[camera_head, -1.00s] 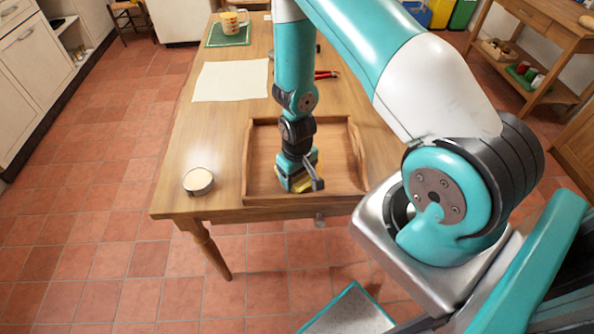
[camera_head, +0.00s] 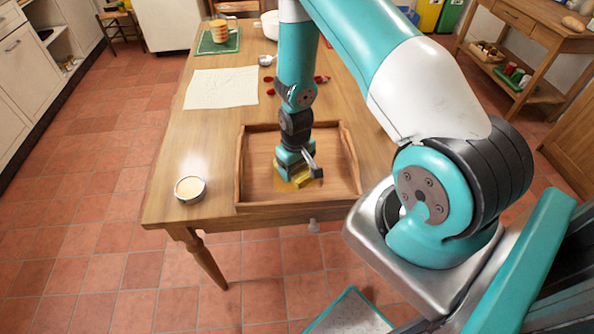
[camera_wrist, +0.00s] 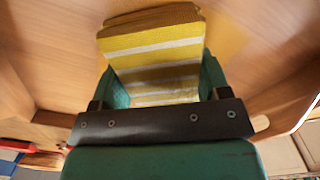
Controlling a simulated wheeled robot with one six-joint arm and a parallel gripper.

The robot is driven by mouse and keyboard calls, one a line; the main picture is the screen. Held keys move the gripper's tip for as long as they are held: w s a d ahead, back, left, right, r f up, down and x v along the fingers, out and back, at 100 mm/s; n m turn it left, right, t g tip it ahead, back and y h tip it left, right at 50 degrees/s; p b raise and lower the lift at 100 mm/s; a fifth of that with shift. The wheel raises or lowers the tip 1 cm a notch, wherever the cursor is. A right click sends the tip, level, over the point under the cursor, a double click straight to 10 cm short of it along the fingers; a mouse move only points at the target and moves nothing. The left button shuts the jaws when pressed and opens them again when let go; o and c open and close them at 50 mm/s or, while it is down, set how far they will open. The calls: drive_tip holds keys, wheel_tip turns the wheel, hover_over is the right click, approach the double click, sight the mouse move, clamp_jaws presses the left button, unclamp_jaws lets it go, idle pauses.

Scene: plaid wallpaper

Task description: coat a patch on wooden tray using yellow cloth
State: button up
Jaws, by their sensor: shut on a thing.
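The wooden tray (camera_head: 262,196) lies on the near part of the table, its raised walls around my gripper. My gripper (camera_head: 292,180) points down inside the tray and is shut on the yellow cloth (camera_head: 302,181). In the wrist view the cloth (camera_wrist: 155,50) is yellow with white stripes, folded, between the two green fingers. It is at the tray's floor; I cannot tell how firmly it presses. A darker, wet-looking patch (camera_wrist: 228,42) shows on the tray's wood beside the cloth. Part of the tray floor is hidden by my arm.
A small round tin (camera_head: 189,188) with pale content stands left of the tray at the table's near edge. A pale sheet (camera_head: 221,88) lies behind the tray. A mug (camera_head: 219,33) on a green mat, a white pot (camera_head: 270,24) and red objects (camera_head: 268,92) are farther back.

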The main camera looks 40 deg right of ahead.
sight(305, 179)
drive_tip(key=shift+w+d+f+b, duration=0.1)
drive_tip(key=shift+w+d+b, duration=0.1)
drive_tip(key=shift+w+d, duration=0.45)
drive_tip(key=shift+w+d+b, duration=0.15)
drive_tip(key=shift+w+d, duration=0.3)
drive_tip(key=shift+w, duration=0.35)
drive_tip(key=shift+s+d, duration=0.6)
drive_tip(key=shift+d, duration=0.15)
drive_tip(key=shift+s+a+f+p, duration=0.1)
drive_tip(key=shift+s+a+p, duration=0.05)
drive_tip(key=shift+s+a, duration=0.8)
drive_tip(key=shift+s+a+r+p, duration=0.1)
drive_tip(key=shift+s+a+p, duration=0.1)
drive_tip(key=shift+s+a, duration=0.8)
drive_tip(key=shift+s+a+f+p, duration=0.15)
drive_tip(key=shift+s+a, duration=0.35)
drive_tip(key=shift+s, duration=0.85)
drive_tip(key=shift+r+p, duration=2.4)
drive_tip(key=shift+r, duration=0.75)
drive_tip(key=shift+w, duration=0.1)
wheel_tip(305, 179, up, 3)
drive_tip(key=shift+r+p, duration=0.1)
drive_tip(key=shift+p, duration=1.15)
